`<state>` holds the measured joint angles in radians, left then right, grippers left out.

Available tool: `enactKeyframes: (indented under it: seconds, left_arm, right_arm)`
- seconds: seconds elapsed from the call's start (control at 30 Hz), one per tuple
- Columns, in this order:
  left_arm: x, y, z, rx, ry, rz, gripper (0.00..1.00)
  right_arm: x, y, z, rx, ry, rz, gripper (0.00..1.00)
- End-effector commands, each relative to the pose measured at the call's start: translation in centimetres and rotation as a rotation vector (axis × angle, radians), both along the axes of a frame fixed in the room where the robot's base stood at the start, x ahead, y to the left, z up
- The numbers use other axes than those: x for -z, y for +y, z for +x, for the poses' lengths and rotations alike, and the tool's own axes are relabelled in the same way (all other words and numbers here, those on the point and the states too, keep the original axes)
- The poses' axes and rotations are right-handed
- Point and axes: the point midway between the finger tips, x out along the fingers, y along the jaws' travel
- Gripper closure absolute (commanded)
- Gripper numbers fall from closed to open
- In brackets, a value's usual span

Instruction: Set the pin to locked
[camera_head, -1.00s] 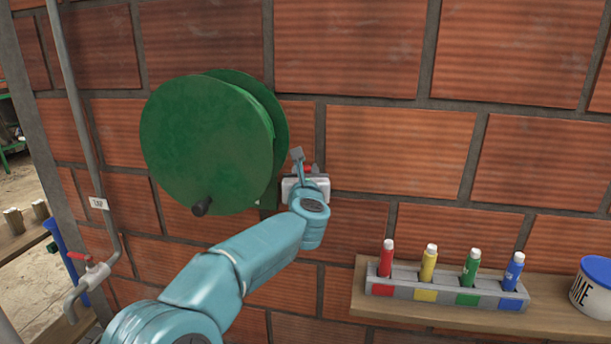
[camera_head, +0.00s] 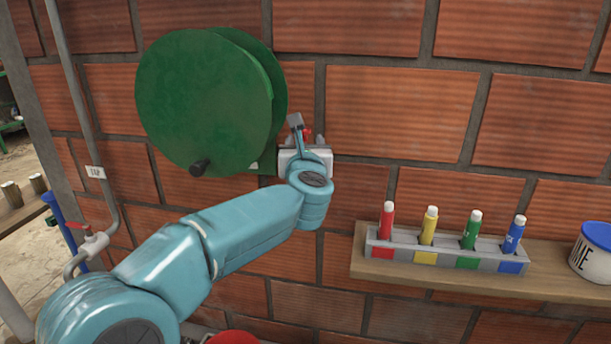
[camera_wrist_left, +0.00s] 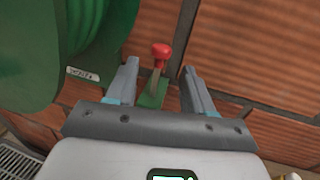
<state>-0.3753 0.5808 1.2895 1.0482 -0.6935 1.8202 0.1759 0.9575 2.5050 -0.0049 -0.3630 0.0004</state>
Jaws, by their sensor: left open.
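The pin is a red-knobbed piece (camera_wrist_left: 160,54) on a green bracket (camera_wrist_left: 152,96) in the left wrist view. It stands between the two fingers of my left gripper (camera_wrist_left: 158,82), which is open with a gap on both sides of the pin. In the head view a bit of the red knob (camera_head: 308,133) shows just beyond the gripper (camera_head: 303,134), by the right side of the green reel (camera_head: 195,103). The pin's lower part is partly hidden by my gripper. A small white label (camera_wrist_left: 82,74) is on the reel's frame. My right gripper is out of view.
A brick wall is behind the reel. On the right, a wooden shelf (camera_head: 420,277) holds a rack with several coloured tubes and a white tub (camera_head: 592,255). A pipe with a red-handled tap (camera_head: 88,237) stands left.

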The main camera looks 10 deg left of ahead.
Motion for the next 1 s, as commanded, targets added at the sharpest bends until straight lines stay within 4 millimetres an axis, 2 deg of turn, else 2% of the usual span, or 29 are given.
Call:
enactKeyframes:
  seconds: [0.03,0.2,0.43,0.6,0.87,0.97,1.0]
  left_arm:
    - [0.6,-0.4,-1.5,0.004,-0.002,-0.001,0.48]
    - [0.5,-1.4,-5.8,0.003,-0.002,-0.001,0.48]
    - [0.1,-2.3,-9.6,0.001,-0.002,-0.001,0.48]
    - [0.0,-2.4,-10.5,0.0,0.0,-0.001,0.48]
    - [0.0,-2.4,-10.6,-0.001,0.0,0.0,0.48]
    - [0.6,-1.3,-10.1,-0.022,0.01,0.001,0.48]
    - [1.6,-0.4,-9.5,-0.042,0.028,0.007,0.48]
  right_arm:
    - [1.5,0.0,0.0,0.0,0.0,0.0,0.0]
    - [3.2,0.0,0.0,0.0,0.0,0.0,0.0]
    - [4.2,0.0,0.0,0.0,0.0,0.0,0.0]
    - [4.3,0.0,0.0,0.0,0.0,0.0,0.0]
    - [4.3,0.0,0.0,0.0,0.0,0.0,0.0]
    - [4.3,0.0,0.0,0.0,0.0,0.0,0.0]
    - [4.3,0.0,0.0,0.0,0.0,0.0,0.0]
